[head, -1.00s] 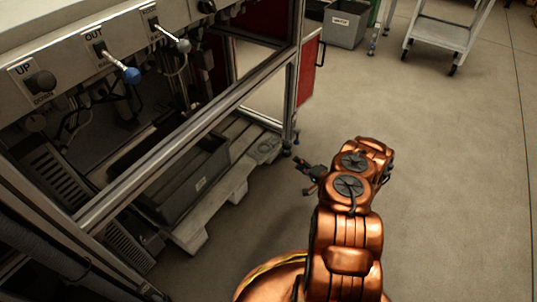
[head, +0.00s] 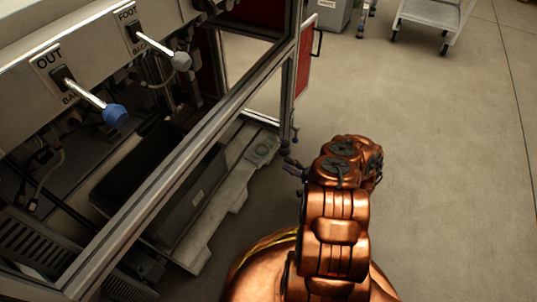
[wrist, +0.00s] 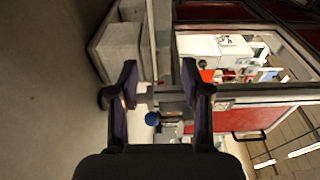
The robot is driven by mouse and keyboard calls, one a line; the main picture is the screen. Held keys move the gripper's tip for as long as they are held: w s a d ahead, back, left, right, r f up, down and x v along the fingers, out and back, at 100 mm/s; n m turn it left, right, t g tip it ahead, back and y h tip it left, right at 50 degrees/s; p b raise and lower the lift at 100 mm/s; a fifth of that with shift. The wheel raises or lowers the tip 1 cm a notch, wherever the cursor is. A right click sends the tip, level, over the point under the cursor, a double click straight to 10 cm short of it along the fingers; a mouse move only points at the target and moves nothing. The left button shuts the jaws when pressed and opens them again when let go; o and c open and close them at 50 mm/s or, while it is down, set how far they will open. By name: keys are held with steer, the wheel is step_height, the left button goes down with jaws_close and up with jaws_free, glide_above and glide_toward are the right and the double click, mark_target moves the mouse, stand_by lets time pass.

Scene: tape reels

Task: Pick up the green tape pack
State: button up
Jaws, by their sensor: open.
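I cannot make out a green tape pack in either view. My gripper (wrist: 160,92) is open in the wrist view, with its two dark fingers spread and nothing between them. Beyond the fingers are a blue knob, metal framing and a red panel, all turned sideways. In the head view my gripper (head: 293,168) shows only in small part at the left of my copper arm, next to the machine's corner post. The rest of it is hidden by the arm.
A metal-framed machine fills the left, with a lever with a blue knob (head: 116,115) on its panel. A grey bin (head: 195,205) sits low inside the frame. A white cart (head: 432,14) stands at the back right. The floor (head: 450,170) on the right is clear.

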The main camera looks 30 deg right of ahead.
steer(key=b+x, duration=0.1)
steer(key=x, duration=0.1)
steer(key=b+x, duration=0.4)
steer(key=x, duration=0.1)
steer(key=shift+a, duration=0.3)
steer(key=shift+b+x, duration=0.35)
steer(key=shift+x, duration=0.6)
steer(key=shift+f, duration=0.1)
jaws_close()
step_height(320, 180, up, 3)
steer(key=shift+f+p, duration=0.2)
steer(key=shift+p, duration=0.95)
steer(key=shift+r, duration=0.1)
steer(key=p, duration=1.3)
glide_toward(270, 155)
steer(key=s+d+r, duration=0.2)
steer(key=s+r, duration=0.2)
steer(key=r, duration=0.3)
steer(key=shift+r, duration=0.15)
